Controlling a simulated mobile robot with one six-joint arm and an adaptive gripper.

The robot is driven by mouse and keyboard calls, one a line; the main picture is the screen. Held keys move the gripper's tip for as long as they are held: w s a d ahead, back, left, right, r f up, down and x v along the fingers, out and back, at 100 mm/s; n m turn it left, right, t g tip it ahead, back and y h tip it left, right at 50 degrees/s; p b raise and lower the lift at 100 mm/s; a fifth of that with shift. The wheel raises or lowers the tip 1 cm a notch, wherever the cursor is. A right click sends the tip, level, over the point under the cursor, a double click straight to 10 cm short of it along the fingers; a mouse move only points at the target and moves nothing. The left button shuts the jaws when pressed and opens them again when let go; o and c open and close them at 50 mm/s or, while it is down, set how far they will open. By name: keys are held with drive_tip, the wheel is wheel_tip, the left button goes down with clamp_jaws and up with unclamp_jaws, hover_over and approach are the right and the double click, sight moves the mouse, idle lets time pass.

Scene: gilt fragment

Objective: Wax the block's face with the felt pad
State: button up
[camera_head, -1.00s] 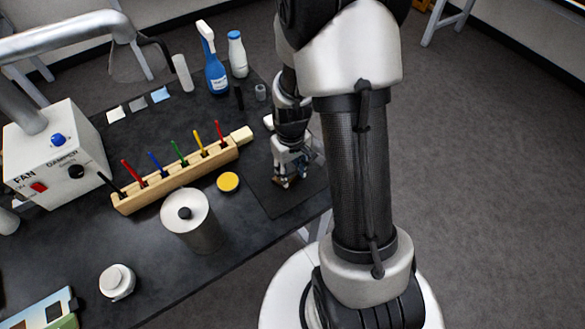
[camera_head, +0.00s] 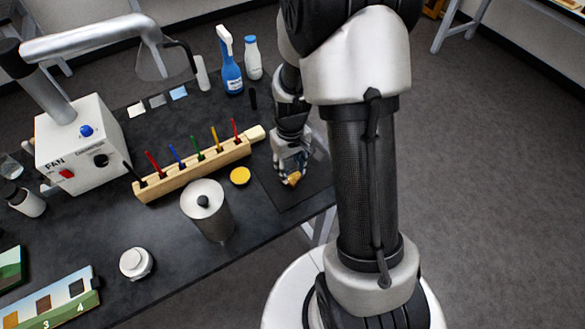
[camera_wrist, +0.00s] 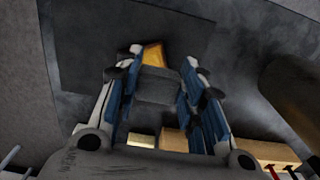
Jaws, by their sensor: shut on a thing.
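My gripper (camera_head: 291,172) is over the dark mat (camera_head: 285,197) at the table's right end, pointing down. In the wrist view its blue-lined fingers are closed on the sides of a grey block-shaped piece (camera_wrist: 157,88), which looks like the felt pad. A gold-coloured piece (camera_wrist: 153,55), likely the block's face, shows just beyond the grey piece; it also shows at the fingertips in the head view (camera_head: 293,179). I cannot tell whether the two touch. The fingers hide much of both. A round tin with a yellow top (camera_head: 240,176) stands left of the mat.
A wooden rack (camera_head: 190,178) of coloured-handled tools stands left of the mat. A metal canister (camera_head: 207,212) and a white-lidded jar (camera_head: 136,263) stand nearer the front. A blue spray bottle (camera_head: 230,62) and a white bottle (camera_head: 253,58) are behind. The fan box (camera_head: 80,145) is at left.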

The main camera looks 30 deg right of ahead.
drive_tip(key=shift+r+p, duration=0.8)
drive_tip(key=shift+r, duration=0.5)
